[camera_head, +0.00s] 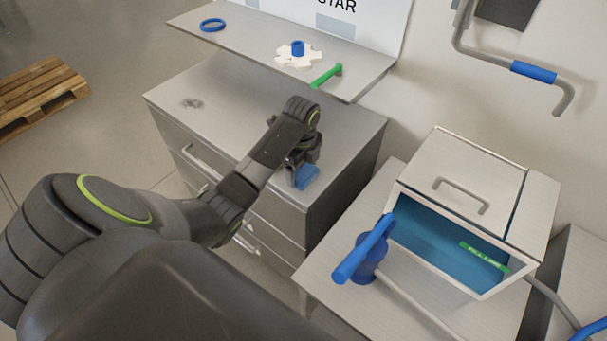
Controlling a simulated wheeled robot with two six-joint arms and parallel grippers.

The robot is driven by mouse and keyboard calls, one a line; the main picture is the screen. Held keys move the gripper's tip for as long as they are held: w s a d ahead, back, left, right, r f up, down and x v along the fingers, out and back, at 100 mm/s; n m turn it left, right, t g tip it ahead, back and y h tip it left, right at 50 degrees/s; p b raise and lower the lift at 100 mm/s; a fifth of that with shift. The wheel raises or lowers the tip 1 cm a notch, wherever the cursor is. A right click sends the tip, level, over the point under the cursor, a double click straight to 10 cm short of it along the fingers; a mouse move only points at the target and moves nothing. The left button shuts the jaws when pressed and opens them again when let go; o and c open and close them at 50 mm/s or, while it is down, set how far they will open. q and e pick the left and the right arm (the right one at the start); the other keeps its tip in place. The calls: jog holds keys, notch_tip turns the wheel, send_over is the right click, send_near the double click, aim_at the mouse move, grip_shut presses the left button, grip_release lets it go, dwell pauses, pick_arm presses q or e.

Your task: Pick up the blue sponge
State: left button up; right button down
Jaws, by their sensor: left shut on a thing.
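The blue sponge (307,177) shows below my left gripper (299,168), near the right edge of the grey metal drawer cabinet's top. My left arm reaches in from the left and its gripper points down. The gripper is shut on the sponge, and its fingers and wrist hide part of it. I cannot tell whether the sponge touches the cabinet top or hangs just above it. My right gripper is not in view.
The drawer cabinet (240,105) has a dark smudge (192,103) on its top. A shelf (245,35) above holds a blue ring (212,25), a white gear-shaped piece (298,55) and a green-handled tool (326,76). At right stand an open metal box (460,205) and a blue-handled valve (362,250).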

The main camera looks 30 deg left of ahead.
aim_at(302, 171)
pick_arm(q)
jog(key=shift+r, duration=0.1)
jog(key=shift+w+r, duration=0.1)
jog(key=shift+r, duration=0.35)
notch_tip(302, 171, up, 5)
jog(key=shift+r, duration=0.1)
notch_tip(302, 171, up, 12)
jog(key=p, duration=1.2)
